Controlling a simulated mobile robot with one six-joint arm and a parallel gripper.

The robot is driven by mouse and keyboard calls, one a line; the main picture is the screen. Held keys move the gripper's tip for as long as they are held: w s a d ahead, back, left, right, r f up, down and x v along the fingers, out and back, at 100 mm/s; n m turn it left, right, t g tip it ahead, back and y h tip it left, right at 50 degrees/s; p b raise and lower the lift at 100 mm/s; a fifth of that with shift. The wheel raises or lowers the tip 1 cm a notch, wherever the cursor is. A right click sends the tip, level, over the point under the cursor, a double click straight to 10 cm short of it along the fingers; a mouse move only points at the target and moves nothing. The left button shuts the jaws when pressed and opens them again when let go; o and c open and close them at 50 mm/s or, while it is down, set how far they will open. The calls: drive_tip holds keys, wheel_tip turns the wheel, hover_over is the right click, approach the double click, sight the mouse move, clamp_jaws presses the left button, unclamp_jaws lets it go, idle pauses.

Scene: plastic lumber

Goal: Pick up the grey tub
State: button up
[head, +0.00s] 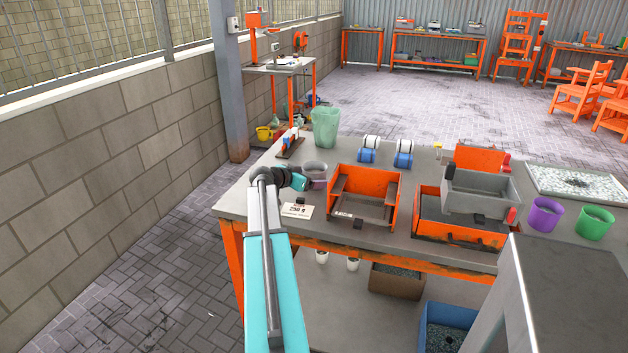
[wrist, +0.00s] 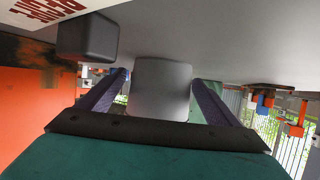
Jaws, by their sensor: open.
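The grey tub (head: 315,170) stands upright on the workbench near its left side, in front of the green translucent bin. In the head view my gripper (head: 303,181) is low beside it at its near left, and partly covers it. In the wrist view, which looks upside down, the grey tub (wrist: 161,88) sits between the two fingers of my open gripper (wrist: 160,98). A narrow gap shows on either side of the tub there. My gripper's palm hides the lower part of the tub in that view.
A small dark block (wrist: 88,38) is close by, next to a printed card (head: 297,211). The orange tray (head: 333,208) stands to the right. The green bin (head: 325,127) is behind. A grey crate (head: 478,192) and purple cup (head: 544,214) are farther right.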

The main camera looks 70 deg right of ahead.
drive_tip(key=c, duration=1.2)
drive_tip(key=shift+r, duration=0.1)
drive_tip(key=shift+c, duration=0.2)
drive_tip(key=shift+r+b, duration=0.35)
drive_tip(key=shift+r, duration=0.95)
drive_tip(key=a, duration=0.5)
drive_tip(key=s+a+r+b, duration=0.1)
drive_tip(key=a, duration=0.4)
drive_tip(key=s+a+r+b, duration=0.1)
drive_tip(key=a, duration=0.5)
drive_tip(key=shift+r, duration=0.1)
drive_tip(key=shift+d, duration=0.1)
